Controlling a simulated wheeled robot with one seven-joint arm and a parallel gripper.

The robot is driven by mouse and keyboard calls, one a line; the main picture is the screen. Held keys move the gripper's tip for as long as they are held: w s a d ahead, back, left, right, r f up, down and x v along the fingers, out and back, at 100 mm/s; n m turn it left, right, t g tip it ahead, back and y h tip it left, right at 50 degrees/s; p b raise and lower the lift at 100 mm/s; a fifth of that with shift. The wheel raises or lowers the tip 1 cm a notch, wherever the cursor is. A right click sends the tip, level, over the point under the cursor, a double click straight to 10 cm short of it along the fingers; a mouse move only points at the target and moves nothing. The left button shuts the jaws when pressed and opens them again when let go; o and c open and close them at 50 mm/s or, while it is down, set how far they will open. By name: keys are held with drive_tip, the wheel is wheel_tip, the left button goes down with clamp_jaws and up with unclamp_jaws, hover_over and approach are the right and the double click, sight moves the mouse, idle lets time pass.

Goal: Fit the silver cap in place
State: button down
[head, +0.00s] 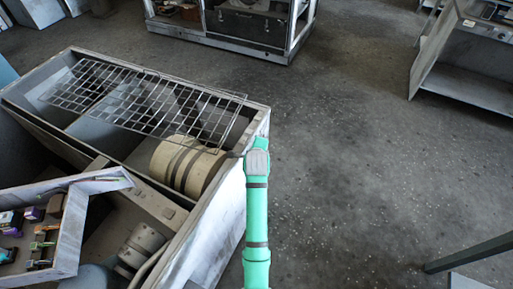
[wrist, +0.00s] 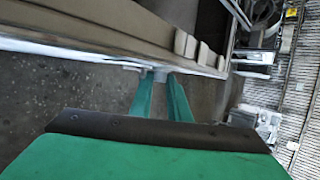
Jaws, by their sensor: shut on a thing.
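My gripper (wrist: 161,80) shows in the wrist view as two green fingers reaching toward a metal edge. A small pale silver piece, which looks like the silver cap (wrist: 160,74), sits between the fingertips. It is mostly hidden, and I cannot tell whether it touches the edge behind it. In the head view my green arm reaches up to the right side of the open grey housing (head: 185,240); the fingers and cap cannot be made out there. A beige drum with dark bands (head: 187,165) lies inside the housing, near the arm's end.
A wire grid (head: 140,95) lies over the housing's far part. A tray of small coloured parts (head: 100,183) sits at the left, and a pale cylindrical part (head: 142,243) is inside the housing. Open cabinets (head: 470,85) stand farther off.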

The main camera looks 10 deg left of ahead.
drive_tip(key=shift+a+f, duration=0.15)
drive_tip(key=shift+f, duration=0.1)
idle(0.4)
drive_tip(key=c, duration=1.1)
unclamp_jaws()
drive_tip(key=shift+s+d, duration=0.4)
drive_tip(key=shift+d, duration=0.9)
drive_tip(key=shift+s+d, duration=0.4)
drive_tip(key=shift+d, duration=0.85)
drive_tip(key=shift+s+d, duration=0.4)
drive_tip(key=shift+d, duration=0.9)
